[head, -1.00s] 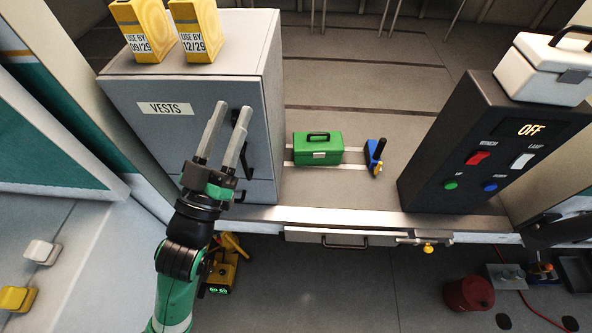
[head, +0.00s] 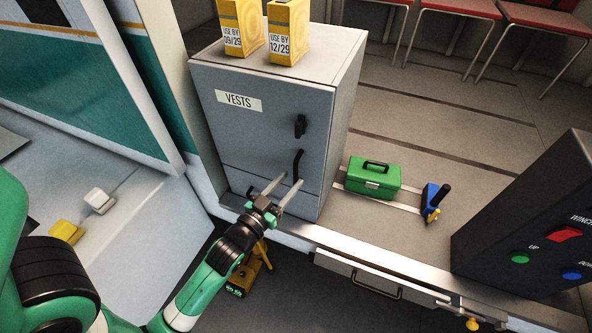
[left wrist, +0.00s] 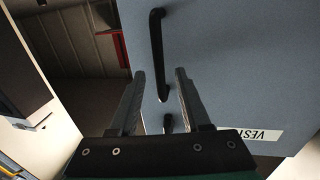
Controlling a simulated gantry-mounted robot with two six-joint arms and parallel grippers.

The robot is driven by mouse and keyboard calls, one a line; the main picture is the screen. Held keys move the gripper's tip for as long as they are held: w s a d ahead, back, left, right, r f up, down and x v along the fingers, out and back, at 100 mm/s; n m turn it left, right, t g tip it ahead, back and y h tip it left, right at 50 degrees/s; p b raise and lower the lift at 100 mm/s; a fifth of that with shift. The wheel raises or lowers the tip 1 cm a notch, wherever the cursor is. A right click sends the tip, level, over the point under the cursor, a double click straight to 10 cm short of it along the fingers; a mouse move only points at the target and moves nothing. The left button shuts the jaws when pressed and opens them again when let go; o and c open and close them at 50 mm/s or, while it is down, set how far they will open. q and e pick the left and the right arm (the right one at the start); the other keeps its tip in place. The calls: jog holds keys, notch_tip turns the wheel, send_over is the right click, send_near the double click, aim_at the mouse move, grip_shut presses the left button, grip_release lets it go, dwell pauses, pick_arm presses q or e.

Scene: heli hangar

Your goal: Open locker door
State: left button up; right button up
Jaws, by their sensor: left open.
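The grey-blue locker (head: 270,125) with a "VESTS" label (head: 238,101) stands at the centre left of the head view; its door looks closed. The door bears a black bar handle (head: 297,166) and a black latch knob (head: 300,126) above it. My left gripper (head: 290,180) is open in front of the door's lower part, close to the handle. In the left wrist view, the handle (left wrist: 156,55) appears between and beyond the open fingers (left wrist: 160,74), and the knob (left wrist: 168,122) is nearer the palm. Contact cannot be told. My right gripper is not in view.
Two yellow "USE BY" packs (head: 289,32) stand on the locker. A green case (head: 373,178) and a blue tool (head: 431,203) lie on the floor to its right. A dark control box (head: 530,220) stands at the right. A drawer (head: 360,278) is below the floor edge.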

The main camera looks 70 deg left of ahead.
aim_at(296, 175)
pick_arm(q)
jog(key=shift+x, duration=1.85)
grip_shut()
